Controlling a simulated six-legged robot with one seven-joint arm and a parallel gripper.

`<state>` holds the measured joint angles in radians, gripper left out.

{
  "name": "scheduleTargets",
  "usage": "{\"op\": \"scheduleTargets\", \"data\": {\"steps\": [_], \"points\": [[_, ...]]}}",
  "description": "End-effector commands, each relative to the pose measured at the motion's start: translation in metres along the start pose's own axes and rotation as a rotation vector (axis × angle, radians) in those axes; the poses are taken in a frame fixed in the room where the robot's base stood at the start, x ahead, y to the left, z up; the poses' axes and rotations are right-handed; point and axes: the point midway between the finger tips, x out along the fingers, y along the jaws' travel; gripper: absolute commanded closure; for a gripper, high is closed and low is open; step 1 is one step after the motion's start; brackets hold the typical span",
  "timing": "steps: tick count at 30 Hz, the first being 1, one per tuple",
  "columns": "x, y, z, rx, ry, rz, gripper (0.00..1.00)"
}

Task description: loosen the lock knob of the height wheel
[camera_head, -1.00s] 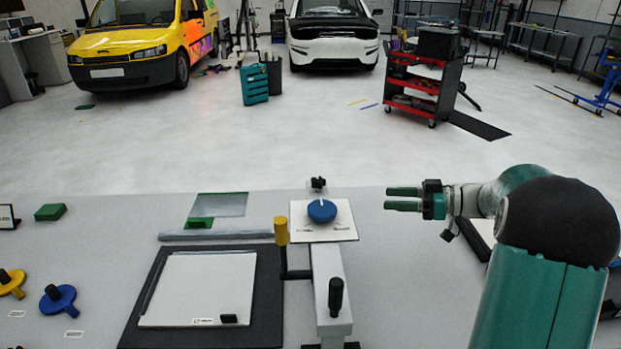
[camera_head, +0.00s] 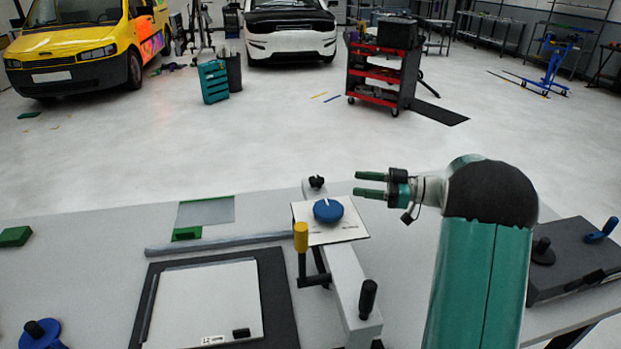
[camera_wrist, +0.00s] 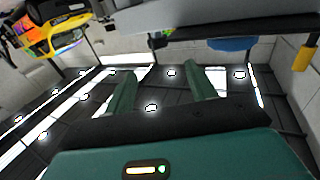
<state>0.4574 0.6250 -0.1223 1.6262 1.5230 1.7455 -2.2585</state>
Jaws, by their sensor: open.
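A blue round knob (camera_head: 328,210) with a white mark sits on a white labelled plate (camera_head: 350,232) on the bench fixture. A small black knob (camera_head: 316,182) stands just behind the plate. A yellow-topped handle (camera_head: 301,237) and a black handle (camera_head: 368,297) are nearer me on the fixture. I cannot tell which of these is the height wheel's lock knob. My gripper (camera_head: 360,183) is open and empty, its fingers pointing left, to the upper right of the blue knob in the picture. In the wrist view, the blue knob (camera_wrist: 232,44) and yellow handle (camera_wrist: 302,60) show beyond the open fingers (camera_wrist: 165,88).
A white panel on a black mat (camera_head: 272,290) lies left of the fixture. A green-edged sheet (camera_head: 208,212) and a grey bar (camera_head: 220,243) lie behind it. A dark box with knobs (camera_head: 575,255) is at right. A red tool cart (camera_head: 378,75) stands beyond the bench.

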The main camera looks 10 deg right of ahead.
Motion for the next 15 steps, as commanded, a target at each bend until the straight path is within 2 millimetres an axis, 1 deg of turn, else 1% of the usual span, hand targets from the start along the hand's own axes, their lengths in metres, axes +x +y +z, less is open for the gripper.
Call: {"op": "scheduleTargets", "data": {"steps": [5,15], "points": [[0.027,0.0,0.0,0.0,-0.001,-0.002,0.44],[0.096,0.001,0.0,0.001,-0.002,-0.001,0.44]]}}
